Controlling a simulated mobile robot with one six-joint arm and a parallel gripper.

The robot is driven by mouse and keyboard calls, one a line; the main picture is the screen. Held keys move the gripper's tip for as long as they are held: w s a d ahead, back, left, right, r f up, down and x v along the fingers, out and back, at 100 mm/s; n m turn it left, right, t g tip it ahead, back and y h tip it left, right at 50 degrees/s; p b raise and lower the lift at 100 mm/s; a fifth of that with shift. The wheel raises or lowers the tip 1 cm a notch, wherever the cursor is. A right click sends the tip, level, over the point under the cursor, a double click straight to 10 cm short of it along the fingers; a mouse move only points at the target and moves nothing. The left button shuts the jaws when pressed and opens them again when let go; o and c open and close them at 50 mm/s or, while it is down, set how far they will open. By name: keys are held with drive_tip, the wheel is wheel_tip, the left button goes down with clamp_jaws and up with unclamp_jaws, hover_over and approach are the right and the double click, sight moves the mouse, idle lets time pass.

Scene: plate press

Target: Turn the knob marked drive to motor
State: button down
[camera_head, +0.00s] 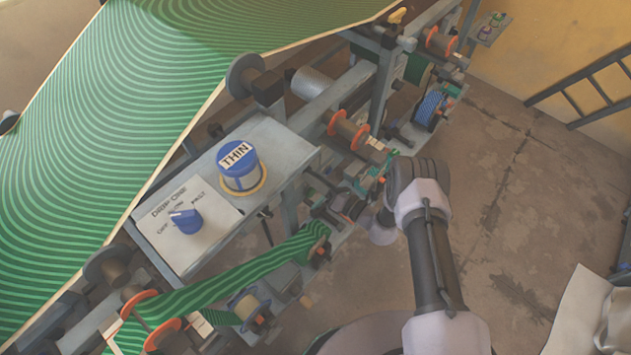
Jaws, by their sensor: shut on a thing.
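A blue knob (186,221) with a pale pointer mark sits on a white label plate (190,240) on top of the grey machine. Small lettering stands around the knob; I read "OFF" at left and cannot surely read the rest, nor the word drive or motor. My gripper (350,209) is low at the machine's right side, to the right of this knob and well apart from it. My wrist partly hides it. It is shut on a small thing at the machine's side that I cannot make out.
A blue-capped jar marked THIN (239,168) stands on the machine top beside the label plate. A green striped sheet (120,110) spans the upper left. Rollers and orange-flanged spools (348,130) line the machine. The floor (510,200) at right is mostly clear; a ladder (595,85) leans at upper right.

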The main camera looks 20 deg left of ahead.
drive_tip(key=shift+r+m+b, duration=0.15)
drive_tip(key=shift+m+b, duration=1.35)
drive_tip(key=shift+m, duration=3.65)
drive_tip(key=shift+r+m+b, duration=0.15)
drive_tip(key=shift+m+b, duration=1.35)
drive_tip(key=shift+m, duration=3.65)
drive_tip(key=c, duration=0.8)
unclamp_jaws()
